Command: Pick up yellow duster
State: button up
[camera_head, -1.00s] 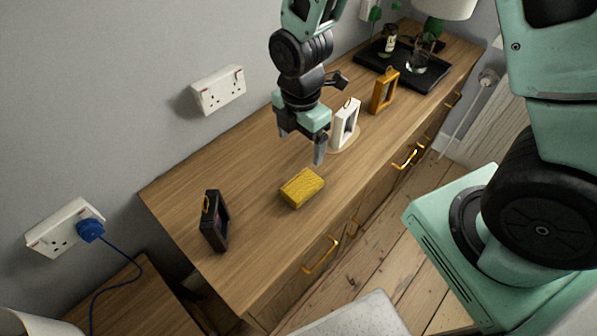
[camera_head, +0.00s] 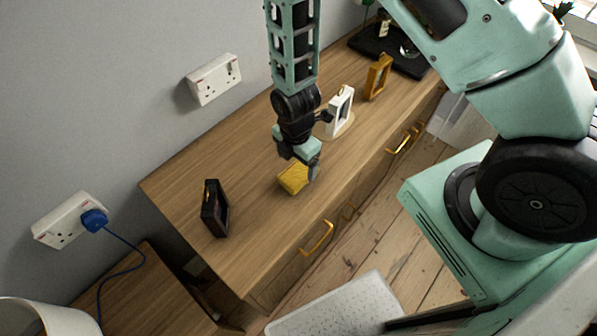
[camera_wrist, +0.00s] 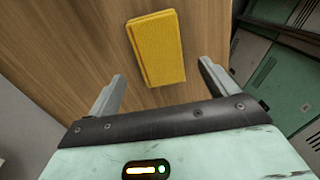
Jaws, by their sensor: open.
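The yellow duster (camera_head: 292,179) lies on the wooden dresser top, near its front edge. In the head view my gripper (camera_head: 298,168) is just above it and hides part of it. In the wrist view the duster (camera_wrist: 157,48) shows as a folded yellow block, beyond the fingertips and roughly centred between them. My gripper (camera_wrist: 160,78) is open there, with one finger on each side and nothing between them.
A dark frame (camera_head: 215,208) stands left of the duster on the dresser (camera_head: 250,240). A white frame (camera_head: 340,110) and an orange frame (camera_head: 378,77) stand to the right, before a black tray (camera_head: 410,62). Wall sockets (camera_head: 214,78) are behind.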

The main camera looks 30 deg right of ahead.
aim_at(298, 171)
jog(key=shift+w+d+f+p, duration=0.15)
jog(key=shift+f+p, duration=0.5)
jog(key=shift+f, duration=0.7)
jog(key=shift+s+d+f+p, duration=0.15)
jog(key=shift+f+p, duration=0.45)
jog(key=shift+f, duration=0.7)
jog(key=shift+w, duration=0.1)
jog(key=c, duration=1.1)
